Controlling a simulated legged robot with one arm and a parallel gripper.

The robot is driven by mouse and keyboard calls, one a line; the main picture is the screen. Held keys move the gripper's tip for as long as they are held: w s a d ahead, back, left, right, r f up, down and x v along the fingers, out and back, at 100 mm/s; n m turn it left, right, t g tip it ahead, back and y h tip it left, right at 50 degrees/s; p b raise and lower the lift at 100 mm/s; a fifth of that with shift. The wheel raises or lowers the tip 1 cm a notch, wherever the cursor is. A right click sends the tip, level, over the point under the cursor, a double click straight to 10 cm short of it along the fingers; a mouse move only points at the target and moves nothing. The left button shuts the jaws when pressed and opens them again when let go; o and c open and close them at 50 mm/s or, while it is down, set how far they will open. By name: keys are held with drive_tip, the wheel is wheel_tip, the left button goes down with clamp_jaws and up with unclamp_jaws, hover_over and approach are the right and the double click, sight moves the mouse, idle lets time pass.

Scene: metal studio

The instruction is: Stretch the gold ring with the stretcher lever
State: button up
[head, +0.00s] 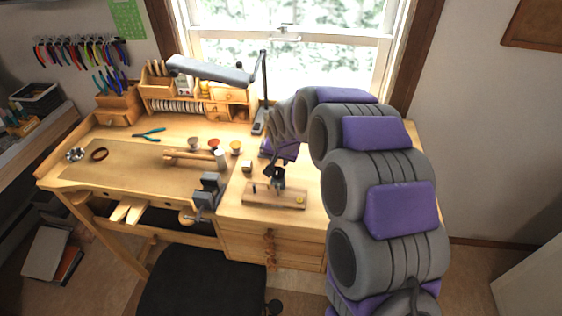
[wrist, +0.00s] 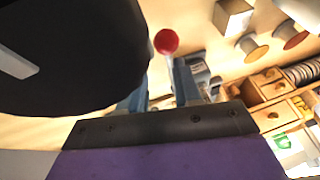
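A wooden board (head: 262,197) lies near the bench's front edge, with a small dark peg (head: 254,188) at its left. A small gold round piece, apparently the gold ring (head: 299,199), is at its right end. My gripper (head: 277,181) is low over the middle of the board and hides what stands there. In the wrist view, a red ball knob on a pale stem, apparently the stretcher lever (wrist: 166,42), shows by the fingertips. My gripper's blue-grey fingers (wrist: 160,88) are apart, with the stem seen between them; contact cannot be told.
A vise (head: 208,191) is clamped at the bench front, left of the board. A small metal block (head: 247,166) and several coloured-top pieces (head: 235,148) stand behind. A large dark round shape (wrist: 70,55) blocks the wrist view's left. A black stool (head: 205,285) stands in front.

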drive_tip(key=a, duration=0.1)
drive_tip(key=a+f, duration=0.1)
drive_tip(key=a, duration=0.1)
drive_tip(key=shift+w+a+f, duration=0.15)
drive_tip(key=shift+a+f, duration=0.05)
drive_tip(key=shift+f, duration=0.2)
drive_tip(key=shift+d+r, duration=0.2)
drive_tip(key=shift+d, duration=0.95)
drive_tip(key=shift+c, duration=0.9)
drive_tip(key=shift+d, duration=0.2)
drive_tip(key=shift+c, duration=1.5)
drive_tip(key=shift+a+f, duration=0.1)
drive_tip(key=shift+a, duration=0.55)
clamp_jaws()
drive_tip(key=shift+d, duration=0.1)
drive_tip(key=shift+d, duration=0.15)
drive_tip(key=shift+s+f, duration=0.15)
drive_tip(key=shift+s, duration=0.05)
